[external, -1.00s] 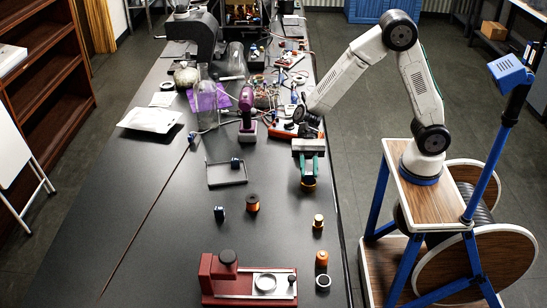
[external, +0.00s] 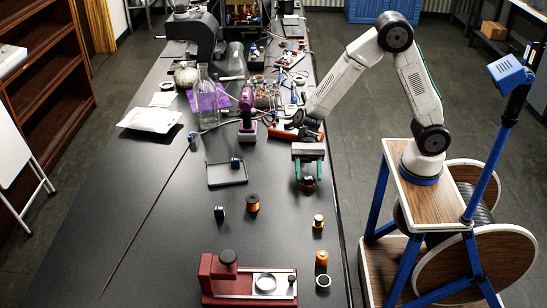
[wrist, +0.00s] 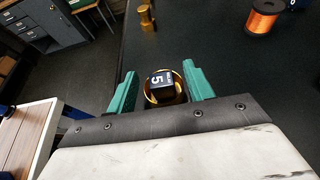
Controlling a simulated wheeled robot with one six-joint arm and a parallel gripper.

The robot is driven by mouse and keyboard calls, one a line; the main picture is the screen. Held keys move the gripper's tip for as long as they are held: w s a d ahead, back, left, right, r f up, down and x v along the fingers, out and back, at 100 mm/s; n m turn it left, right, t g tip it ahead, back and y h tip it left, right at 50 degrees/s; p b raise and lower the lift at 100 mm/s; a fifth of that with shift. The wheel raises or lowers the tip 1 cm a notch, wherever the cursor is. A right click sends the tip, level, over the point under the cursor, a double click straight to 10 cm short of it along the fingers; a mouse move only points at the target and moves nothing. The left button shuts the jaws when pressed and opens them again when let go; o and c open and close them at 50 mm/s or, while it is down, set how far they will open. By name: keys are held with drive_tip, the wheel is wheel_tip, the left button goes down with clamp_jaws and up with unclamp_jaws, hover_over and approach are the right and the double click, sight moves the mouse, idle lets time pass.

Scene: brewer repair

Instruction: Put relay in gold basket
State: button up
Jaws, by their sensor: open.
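The relay (wrist: 160,82), a small black cube marked with a white 5, lies inside the round gold basket (wrist: 149,99) in the wrist view. It looks somewhat turned within the rim. In the external view the relay (external: 308,181) and the basket are small and partly hidden by my fingers. My gripper (wrist: 160,85) is open, with one green finger on each side of the basket and relay. A gap shows between the fingers and the relay.
A gold spool (external: 318,221), an orange spool (external: 253,203) and a dark blue cube (external: 220,213) stand nearby. Another dark cube (external: 235,163) sits at a shallow grey tray (external: 227,184). A red device (external: 222,278) is at the front. The table's right edge is close.

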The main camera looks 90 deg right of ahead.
wheel_tip(320, 180, up, 7)
idle(0.8)
drive_tip(key=s+n, duration=0.1)
drive_tip(key=s+d+f+n+g+h, duration=0.1)
drive_tip(key=s+f+n, duration=0.1)
drive_tip(key=s, duration=0.1)
drive_tip(key=shift+s+d+f+n+g+h, duration=0.1)
drive_tip(key=shift+d+f+n+g+h, duration=0.1)
drive_tip(key=shift+n+g+h, duration=0.15)
drive_tip(key=s+d+r+n+t+h, duration=0.1)
drive_tip(key=s+d+n+h, duration=0.3)
drive_tip(key=s, duration=0.4)
drive_tip(key=s+d+r+n+t+h, duration=0.1)
drive_tip(key=s+d+r+n+h, duration=0.2)
drive_tip(key=s, duration=0.5)
drive_tip(key=s+d+r+n+t+h, duration=0.1)
drive_tip(key=s+d+r+n+h, duration=0.3)
drive_tip(key=s+d+n, duration=0.3)
drive_tip(key=shift+s+d+h, duration=0.35)
drive_tip(key=shift+s+d, duration=0.05)
drive_tip(key=shift+d, duration=0.55)
